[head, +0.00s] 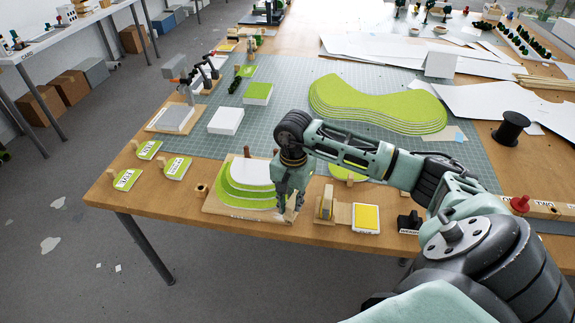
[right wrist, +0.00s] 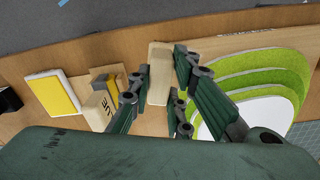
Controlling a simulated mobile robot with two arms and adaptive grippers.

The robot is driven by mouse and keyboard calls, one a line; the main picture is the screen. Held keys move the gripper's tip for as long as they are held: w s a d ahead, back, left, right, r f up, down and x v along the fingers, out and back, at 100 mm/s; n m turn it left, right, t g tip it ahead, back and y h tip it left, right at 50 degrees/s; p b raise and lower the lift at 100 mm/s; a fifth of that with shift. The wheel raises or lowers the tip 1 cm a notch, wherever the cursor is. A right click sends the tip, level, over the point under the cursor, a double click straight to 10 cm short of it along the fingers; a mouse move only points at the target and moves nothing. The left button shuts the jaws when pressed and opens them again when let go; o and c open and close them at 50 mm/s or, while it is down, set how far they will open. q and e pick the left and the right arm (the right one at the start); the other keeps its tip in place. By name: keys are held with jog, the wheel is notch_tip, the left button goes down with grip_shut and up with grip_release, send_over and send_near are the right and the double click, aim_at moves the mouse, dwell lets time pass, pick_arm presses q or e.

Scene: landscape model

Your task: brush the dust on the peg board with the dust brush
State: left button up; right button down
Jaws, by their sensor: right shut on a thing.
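My right gripper (head: 288,214) points down at the right edge of a wooden board (head: 212,207). The board carries stepped green layers and a white top, with a brown peg at its back; it may be the peg board. In the right wrist view the gripper's fingers (right wrist: 158,82) are shut on a pale wooden piece (right wrist: 159,62), likely the dust brush's handle. Bristles are not visible. The stepped layers (right wrist: 262,78) lie right of the fingers there. I cannot make out dust. My left gripper is not in view.
A wooden block with a yellow part (head: 326,205) and a yellow pad (head: 367,218) stand right of the gripper near the table's front edge. Small labelled green pieces (head: 127,179) lie left. A tall green layered stack (head: 375,103) sits behind on the cutting mat (head: 290,85).

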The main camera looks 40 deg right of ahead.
jog(key=shift+w+f+b, duration=0.1)
jog(key=shift+f+b, duration=0.1)
jog(key=shift+b, duration=0.15)
jog(key=shift+w+a+f+b, duration=0.15)
jog(key=shift+w+a+b, duration=1)
jog(key=shift+w+a, duration=0.55)
jog(key=shift+w+a+b, duration=0.35)
jog(key=shift+w, duration=0.25)
jog(key=shift+w+a+r, duration=0.2)
jog(key=shift+r, duration=0.1)
jog(key=shift+w+a+r, duration=0.1)
jog(key=shift+r, duration=0.05)
notch_tip(320, 180, up, 5)
jog(key=p, duration=0.3)
